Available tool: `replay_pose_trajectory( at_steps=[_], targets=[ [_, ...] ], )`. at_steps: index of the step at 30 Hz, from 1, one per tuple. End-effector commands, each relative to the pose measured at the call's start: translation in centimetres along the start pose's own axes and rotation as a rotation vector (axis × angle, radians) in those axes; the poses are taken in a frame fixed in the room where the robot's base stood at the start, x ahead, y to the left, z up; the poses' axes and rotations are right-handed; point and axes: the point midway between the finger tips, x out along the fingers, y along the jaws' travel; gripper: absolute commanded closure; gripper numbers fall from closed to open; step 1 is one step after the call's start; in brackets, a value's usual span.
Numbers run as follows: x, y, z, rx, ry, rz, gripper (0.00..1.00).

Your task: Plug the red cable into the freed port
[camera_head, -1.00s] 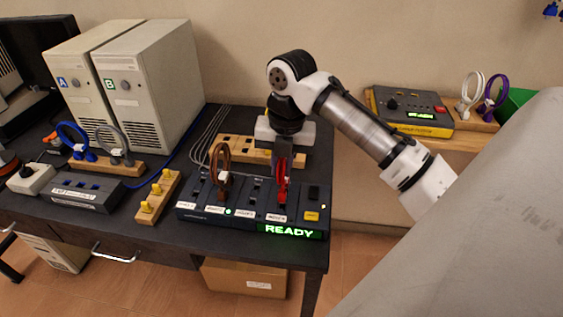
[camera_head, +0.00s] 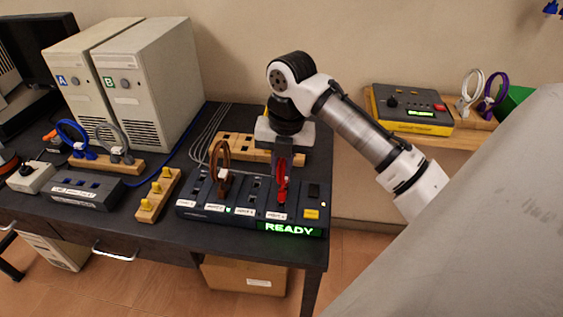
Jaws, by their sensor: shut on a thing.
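The red cable (camera_head: 282,185) is a coiled loop at the right part of the dark port box (camera_head: 196,216). My gripper (camera_head: 283,163) is above it, pointing down, and is shut on the red cable. The cable's lower end is at or just above a port; I cannot tell whether it is seated. A brown cable (camera_head: 220,160) stands upright in a port further left on the same box. An empty-looking slot lies between the two cables. The box's green display (camera_head: 290,229) reads READY. A yellow button (camera_head: 311,214) is at its right end.
A wooden rack (camera_head: 240,147) lies behind the box. A wooden block with yellow pegs (camera_head: 158,195) and a grey port box (camera_head: 85,192) are to the left. Two computer towers (camera_head: 150,85) stand behind. A tester (camera_head: 412,108) sits on the right shelf.

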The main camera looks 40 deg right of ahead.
Motion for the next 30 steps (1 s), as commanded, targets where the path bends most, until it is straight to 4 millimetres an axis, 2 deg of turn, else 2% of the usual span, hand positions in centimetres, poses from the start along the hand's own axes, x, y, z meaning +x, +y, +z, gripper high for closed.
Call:
replay_pose_trajectory(
  at_steps=[30],
  targets=[
    [0.75, -0.06, -0.02, 0.0, 0.001, 0.0, 1.0]
  ],
)
